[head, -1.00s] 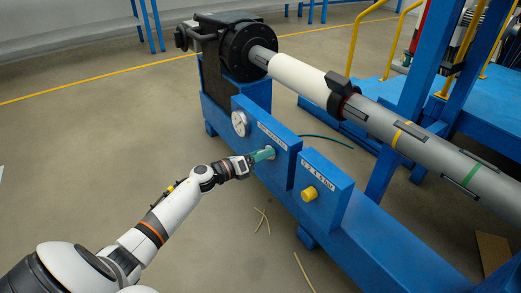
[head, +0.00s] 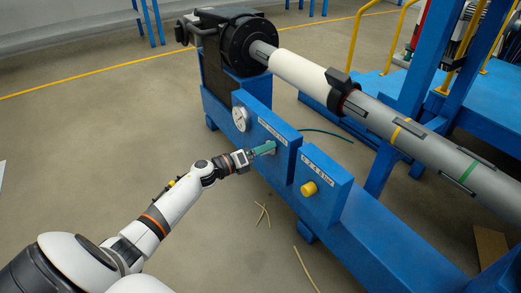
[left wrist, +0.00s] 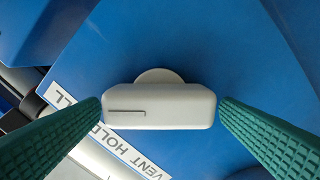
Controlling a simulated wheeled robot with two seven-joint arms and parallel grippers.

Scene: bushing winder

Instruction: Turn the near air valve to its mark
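The near air valve is a pale bar handle (left wrist: 160,107) on a round hub against a blue panel (head: 285,160). In the left wrist view it lies level in the picture, with a dark line on its left half. The label strip (left wrist: 138,160) reading "VENT HOLD" and more runs at a slant to it, partly hidden by a finger and the handle. My left gripper (head: 266,150) has its green fingers apart, one at each end of the handle, with little or no gap; firm contact cannot be told. The valve's mark cannot be made out. My right gripper is out of view.
A round gauge (head: 240,119) sits left of the valve on the same panel. A yellow knob (head: 309,189) sticks out of the second panel to the right. The long shaft (head: 390,125) runs above the blue bed. The floor in front holds thin strips (head: 262,215).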

